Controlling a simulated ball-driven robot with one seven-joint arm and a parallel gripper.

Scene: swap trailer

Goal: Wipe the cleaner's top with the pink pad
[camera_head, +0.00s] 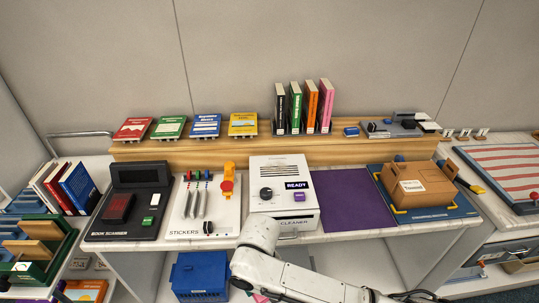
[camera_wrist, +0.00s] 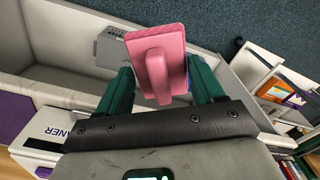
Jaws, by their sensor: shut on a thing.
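The cleaner (camera_head: 283,170) is a white box with a slotted top, a dark knob, a READY display and a purple button. It stands at the middle of the counter in the head view. Its lettered white side (camera_wrist: 70,125) shows at the left of the wrist view. The pink pad (camera_wrist: 150,45) has a raised pink handle and sits between the green fingers of my gripper (camera_wrist: 160,82). My gripper is shut on it, apart from the cleaner. In the head view, a sliver of pink (camera_head: 260,298) shows below my arm at the bottom edge; the fingers are hidden there.
A purple mat (camera_head: 350,200) lies bare right of the cleaner. The sticker board (camera_head: 203,220) and book scanner (camera_head: 130,205) stand left. A cardboard box (camera_head: 417,185) sits on a blue tray at right. Books stand on the wooden shelf (camera_head: 350,145) behind. A blue bin (camera_head: 200,275) is below.

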